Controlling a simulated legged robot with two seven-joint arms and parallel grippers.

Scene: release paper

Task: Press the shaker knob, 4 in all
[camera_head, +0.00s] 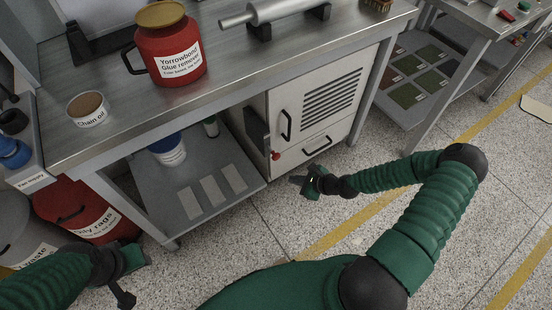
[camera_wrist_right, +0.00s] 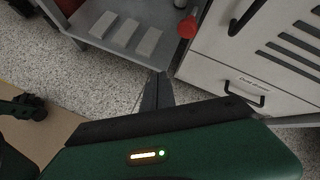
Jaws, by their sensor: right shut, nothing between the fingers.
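A small red knob (camera_head: 276,156), which I take to be the shaker knob, sticks out at the lower left of the white cabinet (camera_head: 325,100) under the bench. It also shows as a round red knob in the right wrist view (camera_wrist_right: 188,27). My right gripper (camera_head: 296,180) is shut and empty, in front of and below the knob in the head view, apart from it. Its dark fingertips show together in the wrist view (camera_wrist_right: 158,76), below and left of the knob. My left gripper (camera_head: 124,284) is at the lower left, far from the knob; its fingers are unclear.
The steel bench (camera_head: 215,62) holds a red glue remover pot (camera_head: 170,50), a chain oil tin (camera_head: 88,109) and a metal roller (camera_head: 265,12). The lower shelf (camera_head: 150,190) holds a white tub (camera_head: 168,152) and pale strips. Red and grey bins stand left. Speckled floor lies open in front.

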